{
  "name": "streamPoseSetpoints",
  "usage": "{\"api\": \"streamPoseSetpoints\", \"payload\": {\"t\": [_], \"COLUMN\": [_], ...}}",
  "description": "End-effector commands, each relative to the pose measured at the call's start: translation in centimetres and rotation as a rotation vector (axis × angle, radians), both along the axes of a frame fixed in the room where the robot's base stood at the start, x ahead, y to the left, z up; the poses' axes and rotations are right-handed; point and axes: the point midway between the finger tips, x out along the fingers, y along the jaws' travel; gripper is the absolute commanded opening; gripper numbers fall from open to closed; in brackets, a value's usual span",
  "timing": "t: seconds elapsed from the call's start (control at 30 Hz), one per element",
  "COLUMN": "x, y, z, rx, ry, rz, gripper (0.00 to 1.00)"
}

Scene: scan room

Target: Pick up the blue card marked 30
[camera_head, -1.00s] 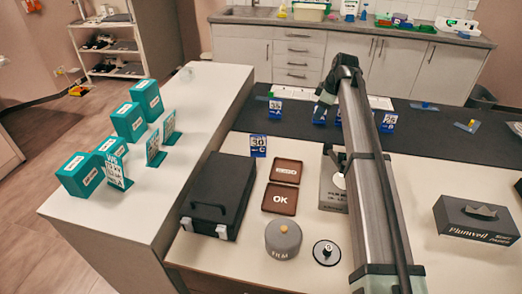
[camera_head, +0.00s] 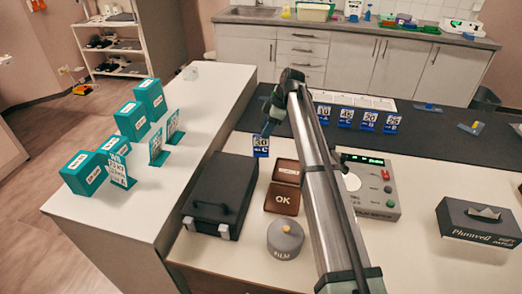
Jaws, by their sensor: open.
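The blue and white card marked 30 (camera_head: 261,147) stands upright at the left end of the dark mat's front edge, behind the OK tray. My gripper (camera_head: 267,128) points down, open, right above this card, with its fingertips at or near the card's top edge. I cannot tell whether they touch it or are around it. The lower part of the card shows clear of the fingers.
Cards marked 10 (camera_head: 323,112), 45 (camera_head: 346,117), 20 (camera_head: 368,120) and 25 (camera_head: 392,123) stand right of my arm. A black case (camera_head: 222,195), a brown OK tray (camera_head: 282,199), a round FILM tin (camera_head: 285,238) and a grey control box (camera_head: 376,188) are nearer.

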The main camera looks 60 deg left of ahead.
Motion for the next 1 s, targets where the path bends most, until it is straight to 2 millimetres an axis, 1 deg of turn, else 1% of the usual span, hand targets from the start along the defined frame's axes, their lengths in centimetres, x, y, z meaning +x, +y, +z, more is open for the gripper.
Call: {"api": "streamPoseSetpoints", "payload": {"t": [0.03, 0.1, 0.27, 0.37, 0.6, 0.7, 0.93, 1.0], "x": [-0.2, -0.4, -0.7, -1.1, -2.3, -2.5, -2.5, -2.5], "y": [0.1, 0.3, 0.4, 0.5, 1.1, 1.3, 1.3, 1.3], "z": [-0.7, -1.1, -1.7, -2.5, -5.2, -6.0, -6.1, -6.1], "rx": [0.000, 0.001, 0.001, -0.001, -0.001, 0.000, 0.002, 0.001], "ry": [0.000, 0.000, 0.000, -0.001, -0.001, -0.001, -0.001, -0.001], "rz": [0.000, 0.000, 0.000, 0.000, -0.001, -0.001, -0.002, -0.002], "gripper": [0.43, 0.43, 0.43, 0.43, 0.43, 0.43, 0.43, 0.36]}}
